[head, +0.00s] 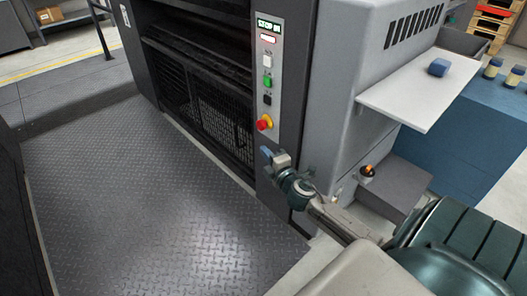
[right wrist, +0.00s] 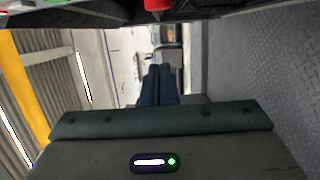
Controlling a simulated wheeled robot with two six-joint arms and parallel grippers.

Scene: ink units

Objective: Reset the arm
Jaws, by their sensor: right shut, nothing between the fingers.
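My right arm comes in from the lower right in the head view. A gap shows between gripper and knob in the picture. In the right wrist view the two dark blue fingers (right wrist: 158,85) are together with nothing between them. A red part (right wrist: 157,5) shows at that view's top edge. My left gripper is not in view.
A blue cabinet (head: 465,140) stands at right. The tread-plate floor (head: 140,190) is clear at left.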

